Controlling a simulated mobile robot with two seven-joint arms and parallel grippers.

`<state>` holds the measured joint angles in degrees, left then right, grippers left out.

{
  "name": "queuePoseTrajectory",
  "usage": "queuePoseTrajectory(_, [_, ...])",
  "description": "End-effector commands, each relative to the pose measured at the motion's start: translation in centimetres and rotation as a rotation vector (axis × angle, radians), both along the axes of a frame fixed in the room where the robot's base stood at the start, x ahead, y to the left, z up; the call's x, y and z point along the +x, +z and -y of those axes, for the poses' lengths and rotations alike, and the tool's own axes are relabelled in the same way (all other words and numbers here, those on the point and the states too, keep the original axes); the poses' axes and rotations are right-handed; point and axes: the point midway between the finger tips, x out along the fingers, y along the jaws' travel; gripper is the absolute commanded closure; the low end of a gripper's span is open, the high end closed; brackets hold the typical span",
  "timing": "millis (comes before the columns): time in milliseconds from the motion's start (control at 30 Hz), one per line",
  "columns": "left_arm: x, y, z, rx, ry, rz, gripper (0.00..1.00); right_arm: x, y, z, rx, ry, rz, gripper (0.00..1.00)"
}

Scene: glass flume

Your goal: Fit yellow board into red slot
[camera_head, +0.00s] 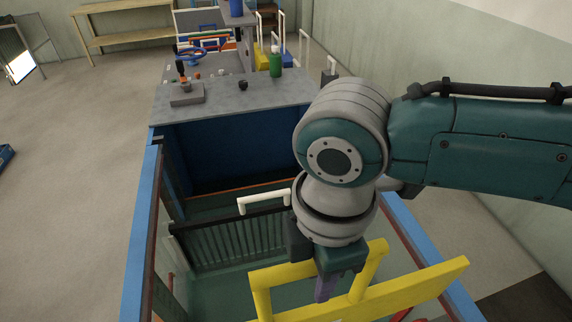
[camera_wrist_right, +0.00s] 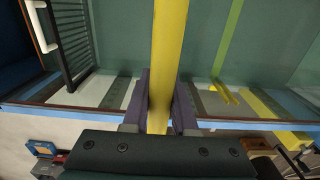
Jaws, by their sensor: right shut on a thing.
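My right gripper (camera_head: 327,286) is over the flume with its purple fingers pointing down, shut on the handle bar of the yellow board (camera_head: 432,279). In the right wrist view the yellow bar (camera_wrist_right: 168,45) passes between the two fingers (camera_wrist_right: 160,108). The board is slanted in the head view, its right end near the right blue rail. Its lower part is out of the picture. A red piece (camera_head: 412,304) shows below the board at the right, probably part of the red slot. I cannot tell whether the board touches it. My left gripper is not in view.
The flume has blue rails (camera_head: 141,236) and glass walls. A dark slatted gate (camera_head: 235,241) with a white handle (camera_head: 264,201) stands across it behind the board. A grey deck (camera_head: 235,98) with a green bottle (camera_head: 275,62) lies beyond. Floor at the left is largely clear.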

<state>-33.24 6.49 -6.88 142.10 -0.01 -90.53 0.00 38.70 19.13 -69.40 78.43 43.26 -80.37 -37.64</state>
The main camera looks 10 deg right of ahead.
Motion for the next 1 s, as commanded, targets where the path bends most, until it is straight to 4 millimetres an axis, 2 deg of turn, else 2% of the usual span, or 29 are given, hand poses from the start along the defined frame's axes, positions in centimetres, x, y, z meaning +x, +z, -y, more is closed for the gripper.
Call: queuePoseTrajectory(1000, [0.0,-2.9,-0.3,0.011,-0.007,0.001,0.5,0.1,-3.6,-0.1,0.002,-0.001,0.002,1.0])
